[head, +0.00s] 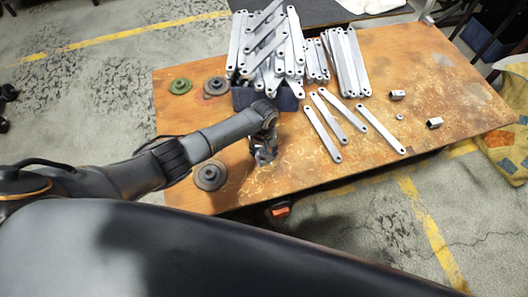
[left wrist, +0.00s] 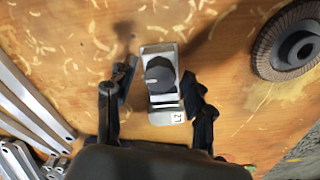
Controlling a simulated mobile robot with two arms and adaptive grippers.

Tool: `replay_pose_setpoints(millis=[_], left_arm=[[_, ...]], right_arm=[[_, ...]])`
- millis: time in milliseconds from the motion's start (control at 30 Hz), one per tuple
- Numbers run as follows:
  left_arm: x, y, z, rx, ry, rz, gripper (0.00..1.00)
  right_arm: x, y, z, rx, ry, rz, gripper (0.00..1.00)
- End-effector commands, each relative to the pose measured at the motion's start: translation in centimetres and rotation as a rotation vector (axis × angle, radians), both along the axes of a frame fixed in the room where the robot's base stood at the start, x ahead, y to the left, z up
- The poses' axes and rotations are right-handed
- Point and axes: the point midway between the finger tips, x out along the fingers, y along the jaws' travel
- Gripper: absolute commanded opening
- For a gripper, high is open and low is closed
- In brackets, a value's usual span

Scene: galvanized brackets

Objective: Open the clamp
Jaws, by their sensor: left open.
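The clamp (left wrist: 160,100) is a small metal block with a dark round knob and a white label at its lower end. It shows in the left wrist view, on the wooden table. My left gripper (left wrist: 157,100) is open, one dark finger on each side of the clamp, with visible gaps on both sides. In the head view my left gripper (head: 263,155) points down at the table near its front edge. There it mostly hides the clamp. Whether the clamp's jaws are open cannot be told. My right gripper is not in view.
A dark bin (head: 245,99) heaped with galvanized brackets stands behind the gripper. Loose brackets (head: 340,108) lie to the right. A grey disc (head: 211,175) lies to the left; a disc also shows in the left wrist view (left wrist: 290,45). The table's (head: 450,75) right part is mostly clear.

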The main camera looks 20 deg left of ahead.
Motion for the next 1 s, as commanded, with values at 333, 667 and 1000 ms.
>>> replay_pose_setpoints(millis=[333,667,1000], left_arm=[[0.02,0.01,-0.02,0.001,-0.001,-0.335,0.53],[0.04,0.0,-0.04,0.0,-0.001,-0.714,0.53],[0.06,0.06,-0.07,0.001,-0.001,-1.11,0.53]], right_arm=[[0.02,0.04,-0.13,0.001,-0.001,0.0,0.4],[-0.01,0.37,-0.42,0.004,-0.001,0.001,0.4],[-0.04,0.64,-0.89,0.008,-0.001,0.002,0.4]])
